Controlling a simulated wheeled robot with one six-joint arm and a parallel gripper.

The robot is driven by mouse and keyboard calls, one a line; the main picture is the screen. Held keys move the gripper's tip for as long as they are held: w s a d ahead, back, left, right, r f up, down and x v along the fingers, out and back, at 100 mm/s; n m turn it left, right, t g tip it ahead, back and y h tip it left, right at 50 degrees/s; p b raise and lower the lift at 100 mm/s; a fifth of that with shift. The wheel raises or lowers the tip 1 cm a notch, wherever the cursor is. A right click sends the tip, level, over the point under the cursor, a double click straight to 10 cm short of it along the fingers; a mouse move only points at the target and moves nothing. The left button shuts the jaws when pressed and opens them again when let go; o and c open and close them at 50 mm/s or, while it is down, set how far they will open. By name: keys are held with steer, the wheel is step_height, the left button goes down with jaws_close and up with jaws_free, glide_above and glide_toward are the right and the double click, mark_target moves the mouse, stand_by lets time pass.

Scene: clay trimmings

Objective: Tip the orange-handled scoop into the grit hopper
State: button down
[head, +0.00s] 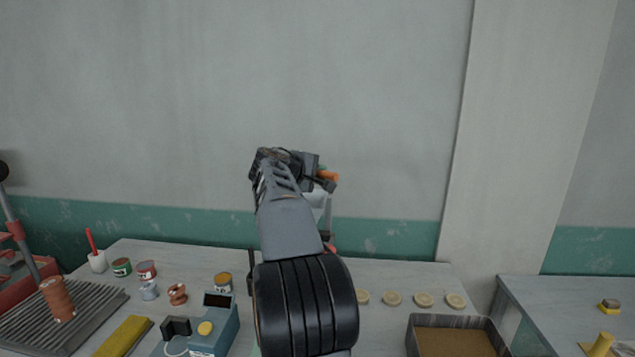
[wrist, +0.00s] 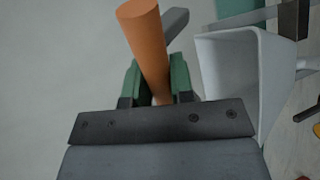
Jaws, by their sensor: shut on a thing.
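My gripper (head: 318,178) is raised high over the back of the bench and shut on the orange handle (head: 327,174) of the scoop. In the wrist view the handle (wrist: 147,45) is held between the green finger pads (wrist: 155,80). The scoop's pan is hidden, so I cannot tell its tilt or contents. A pale, open-mouthed tapering vessel, apparently the grit hopper (wrist: 235,80), lies close beside my gripper in the wrist view. In the head view the hopper (head: 316,200) shows partly behind my arm, just below the gripper. I cannot tell whether they touch.
A tray of brown material (head: 450,340) stands at the bench's front right, with several pale discs (head: 392,298) behind it. Small cans (head: 147,269), a blue scale-like device (head: 213,325) and a ribbed board (head: 75,315) fill the left. A second bench (head: 560,300) stands right.

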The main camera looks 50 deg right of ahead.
steer(key=shift+a+f+h+b, duration=0.25)
steer(key=shift+h+b, duration=0.55)
steer(key=shift+b, duration=1.5)
steer(key=shift+a+f+h+b, duration=0.1)
steer(key=shift+f+h+b, duration=0.5)
steer(key=shift+b, duration=1.75)
steer(key=shift+a+f+h+b, duration=0.15)
steer(key=shift+h+b, duration=0.85)
steer(key=shift+b, duration=1.3)
steer(key=shift+a+r+h+b, duration=0.2)
steer(key=shift+h+b, duration=0.5)
steer(key=shift+b, duration=0.8)
steer(key=s+d+r+m+g+y+p, duration=0.3)
steer(key=d+r+y+p, duration=0.55)
steer(key=p, duration=1.15)
steer(key=w+a+f+n+t+y+p, duration=0.2)
steer(key=a+f+t+y+p, duration=0.1)
steer(key=a+y+p, duration=0.1)
steer(key=shift+w+a+n+y, duration=0.35)
steer(key=shift+n+y, duration=0.05)
steer(key=shift+y, duration=0.25)
